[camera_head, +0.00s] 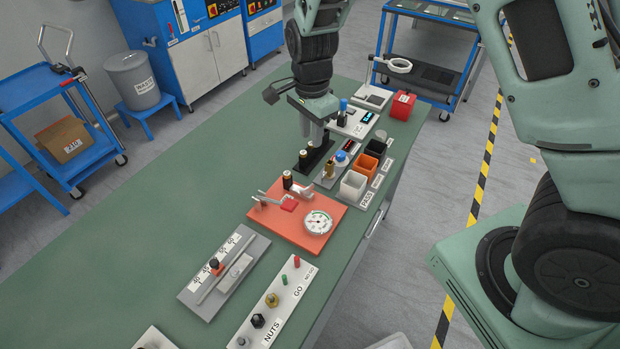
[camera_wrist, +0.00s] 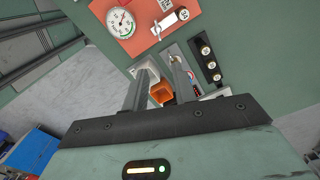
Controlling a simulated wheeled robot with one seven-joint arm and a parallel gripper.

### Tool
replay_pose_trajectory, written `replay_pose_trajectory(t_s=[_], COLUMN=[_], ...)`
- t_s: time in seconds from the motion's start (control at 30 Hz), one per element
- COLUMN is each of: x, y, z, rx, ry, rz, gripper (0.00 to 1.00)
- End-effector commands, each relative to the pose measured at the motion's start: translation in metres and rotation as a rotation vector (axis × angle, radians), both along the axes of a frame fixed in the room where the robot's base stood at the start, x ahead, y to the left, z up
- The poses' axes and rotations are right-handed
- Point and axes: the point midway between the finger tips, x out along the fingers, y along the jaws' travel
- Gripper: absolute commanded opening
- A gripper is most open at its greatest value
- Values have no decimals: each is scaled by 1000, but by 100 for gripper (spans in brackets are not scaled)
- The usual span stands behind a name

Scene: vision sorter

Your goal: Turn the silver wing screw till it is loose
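An orange-red plate (camera_head: 290,222) with a white dial gauge (camera_head: 318,223) lies mid-bench. It also shows at the top of the wrist view (camera_wrist: 127,43). Small silver fittings (camera_head: 264,198) stand on it beside a red block; one is probably the silver wing screw, but it is too small to tell its wings or its angle. A dark cell with a gold top stands by these fittings. My gripper (camera_head: 317,138) points down over the bench behind the plate, apart from the fittings. In the wrist view its two fingers (camera_wrist: 159,68) are spread with nothing gripped between them.
White, orange and black bins (camera_head: 353,184) stand close right of my gripper. A black holder with cells (camera_wrist: 208,62) is near the fingers. A grey scale fixture (camera_head: 224,272) and a white nuts strip (camera_head: 273,304) lie nearer. The bench's left side is clear.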

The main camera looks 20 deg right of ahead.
Motion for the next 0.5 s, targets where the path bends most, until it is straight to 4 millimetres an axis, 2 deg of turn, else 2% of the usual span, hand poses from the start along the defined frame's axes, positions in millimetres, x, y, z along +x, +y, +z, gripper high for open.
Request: replay_pose_trajectory(t_s=[0.17,0.5], x=[-2,-2], y=[0,0], z=[-24,-93], rx=[-1,0], ry=[6,6], rz=[2,4], gripper=[27,27])
